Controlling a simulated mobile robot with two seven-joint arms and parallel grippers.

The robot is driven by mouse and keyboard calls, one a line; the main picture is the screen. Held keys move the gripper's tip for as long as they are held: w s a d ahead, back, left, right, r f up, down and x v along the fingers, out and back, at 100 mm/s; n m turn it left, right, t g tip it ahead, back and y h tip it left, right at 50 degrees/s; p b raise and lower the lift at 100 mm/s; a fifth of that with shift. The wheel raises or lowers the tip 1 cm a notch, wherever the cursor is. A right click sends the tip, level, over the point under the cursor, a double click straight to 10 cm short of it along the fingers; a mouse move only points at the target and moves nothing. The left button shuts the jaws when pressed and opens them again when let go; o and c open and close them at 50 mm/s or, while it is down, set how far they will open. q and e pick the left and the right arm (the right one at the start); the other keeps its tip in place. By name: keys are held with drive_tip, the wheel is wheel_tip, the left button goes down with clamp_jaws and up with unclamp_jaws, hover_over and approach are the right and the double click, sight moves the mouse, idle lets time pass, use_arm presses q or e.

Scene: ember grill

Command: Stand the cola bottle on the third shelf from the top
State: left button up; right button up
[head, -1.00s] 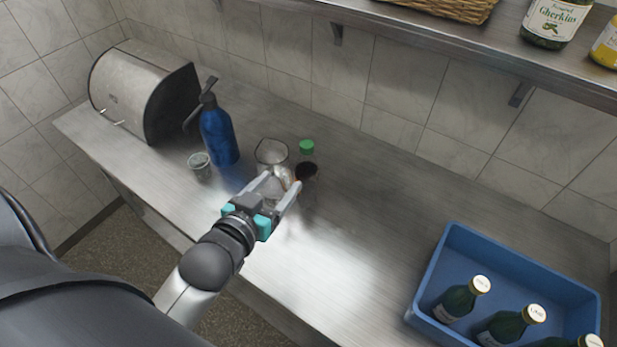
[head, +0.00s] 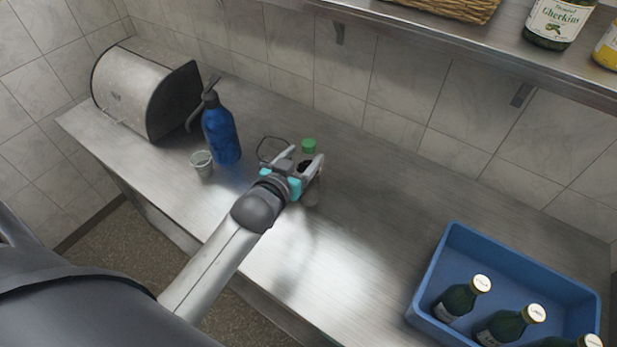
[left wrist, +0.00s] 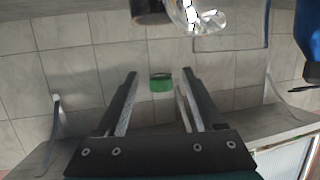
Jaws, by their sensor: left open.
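The cola bottle (head: 309,146) has a green cap, clear walls and dark liquid inside. It stands upright on the steel counter towards the wall. My left gripper (head: 304,163) is open, with its fingers around or just in front of the bottle, hiding part of it. In the left wrist view, the green cap (left wrist: 161,83) shows between the two open fingers (left wrist: 157,88). I cannot tell whether the fingers touch the bottle. My right gripper is not in view. A wall shelf (head: 440,36) runs along the top right; the third shelf cannot be identified.
A clear glass vessel (head: 271,149) stands just left of the bottle, close to my gripper. Further left are a blue bottle (head: 221,137), a small cup (head: 202,164) and a metal bin (head: 135,90). A blue crate (head: 520,271) holds several green bottles. The counter's middle is clear.

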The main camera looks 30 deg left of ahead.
sight(307, 153)
use_arm(q)
drive_tip(key=shift+x, duration=1.9)
clamp_jaws()
